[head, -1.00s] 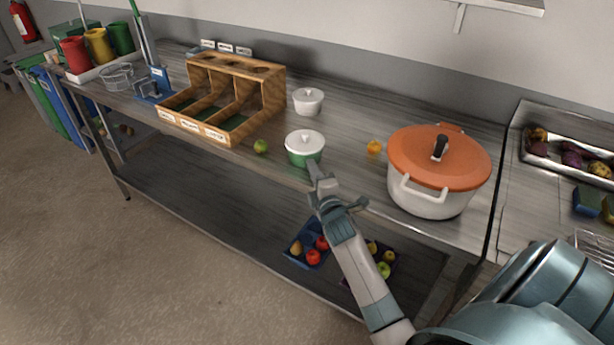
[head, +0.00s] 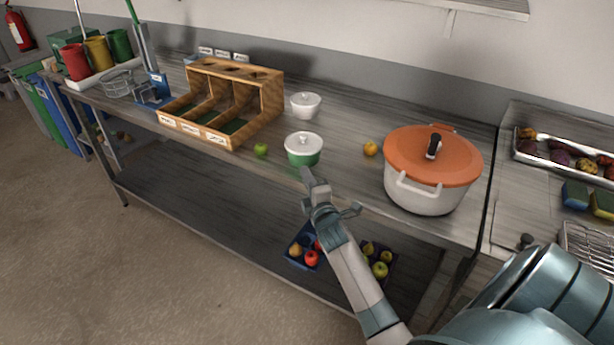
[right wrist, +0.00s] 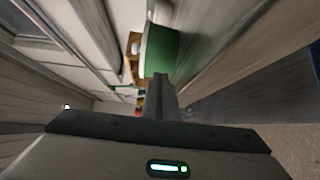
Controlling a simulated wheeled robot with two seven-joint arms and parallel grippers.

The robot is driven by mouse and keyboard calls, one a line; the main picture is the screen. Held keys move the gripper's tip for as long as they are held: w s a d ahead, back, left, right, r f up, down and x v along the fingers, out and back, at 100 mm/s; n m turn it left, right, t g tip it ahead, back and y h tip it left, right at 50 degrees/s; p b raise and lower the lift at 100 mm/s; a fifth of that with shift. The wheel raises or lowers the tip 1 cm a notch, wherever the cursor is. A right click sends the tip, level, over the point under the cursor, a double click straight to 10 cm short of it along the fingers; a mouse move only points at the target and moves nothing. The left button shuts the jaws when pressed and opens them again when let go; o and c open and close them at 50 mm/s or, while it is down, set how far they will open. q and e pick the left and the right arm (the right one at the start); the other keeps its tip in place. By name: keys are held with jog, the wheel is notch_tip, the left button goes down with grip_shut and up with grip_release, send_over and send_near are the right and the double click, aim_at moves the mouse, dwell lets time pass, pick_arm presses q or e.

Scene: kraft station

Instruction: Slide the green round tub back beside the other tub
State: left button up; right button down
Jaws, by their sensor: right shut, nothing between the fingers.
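The green round tub (head: 304,157) with a white lid stands upright near the front edge of the worktop. The other tub (head: 305,108), white with a lid, stands farther back, almost straight behind it with a gap of bare worktop between. My right gripper (head: 307,173) is shut and empty at the front side of the green tub, at the worktop's front edge. In the right wrist view the green tub (right wrist: 162,50) is just beyond the closed fingertips (right wrist: 160,80); I cannot tell whether they touch. My left gripper is not in view.
A wooden divided box (head: 225,105) stands to the left, with a green fruit (head: 261,149) before it. A yellow-orange fruit (head: 370,148) and a white pot (head: 425,196) with an orange lid stand to the right.

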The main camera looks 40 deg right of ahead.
jog(key=shift+a+f, duration=0.1)
jog(key=shift+a, duration=0.05)
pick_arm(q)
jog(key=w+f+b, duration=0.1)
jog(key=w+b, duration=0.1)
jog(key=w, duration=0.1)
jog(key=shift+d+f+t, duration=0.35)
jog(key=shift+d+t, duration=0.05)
pick_arm(e)
jog(key=v, duration=1)
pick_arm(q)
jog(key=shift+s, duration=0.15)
pick_arm(e)
jog(key=shift+a, duration=0.1)
